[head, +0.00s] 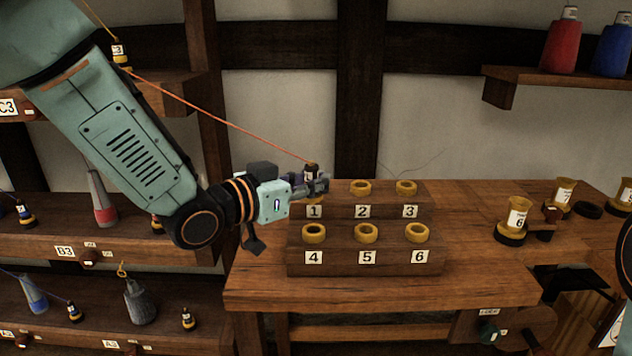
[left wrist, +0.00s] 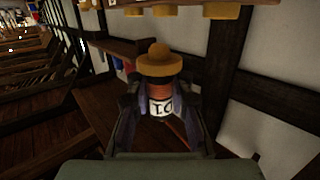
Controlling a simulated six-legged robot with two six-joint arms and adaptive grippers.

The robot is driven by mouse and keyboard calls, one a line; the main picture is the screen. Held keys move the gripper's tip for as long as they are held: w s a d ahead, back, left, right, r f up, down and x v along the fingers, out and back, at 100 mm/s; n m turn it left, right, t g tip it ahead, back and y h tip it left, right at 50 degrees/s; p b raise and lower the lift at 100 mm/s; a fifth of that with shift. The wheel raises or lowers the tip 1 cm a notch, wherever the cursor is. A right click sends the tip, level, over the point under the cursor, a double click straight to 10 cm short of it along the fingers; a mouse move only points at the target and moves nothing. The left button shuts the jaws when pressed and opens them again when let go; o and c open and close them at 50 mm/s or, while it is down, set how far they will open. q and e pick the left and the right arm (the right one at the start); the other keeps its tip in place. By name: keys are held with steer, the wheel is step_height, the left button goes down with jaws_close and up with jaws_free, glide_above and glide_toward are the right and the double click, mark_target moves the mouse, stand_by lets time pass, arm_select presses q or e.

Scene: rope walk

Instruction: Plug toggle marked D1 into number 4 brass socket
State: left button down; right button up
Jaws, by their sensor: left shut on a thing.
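My left gripper (head: 318,186) is shut on a small dark toggle (head: 311,171) above the back row of the socket block, over the number 1 label. In the left wrist view the toggle's label (left wrist: 160,106) looks like D1 turned upside down, with an amber knobbed end (left wrist: 159,62). An orange cord runs from the toggle up to the left. The number 4 brass socket (head: 314,232) is in the front row, at the left, open and empty, below and in front of the gripper. The number 1 socket is largely hidden behind the gripper. My right gripper is not in view.
The two-step wooden block (head: 365,268) also holds empty brass sockets 2 (head: 360,187), 3 (head: 406,187), 5 (head: 366,232) and 6 (head: 418,232). Brass pieces marked 6 (head: 517,215) and 7 (head: 563,192) stand at the right. Shelves with bobbins stand at the left.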

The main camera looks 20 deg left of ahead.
arm_select(q)
steer(key=shift+f+b, duration=2.65)
steer(key=shift+f, duration=0.2)
steer(key=shift+w+d+p, duration=0.1)
steer(key=shift+w+p, duration=0.05)
steer(key=shift+p, duration=0.25)
steer(key=shift+f+b, duration=0.35)
steer(key=shift+f, duration=0.1)
steer(key=c, duration=1.5)
jaws_free()
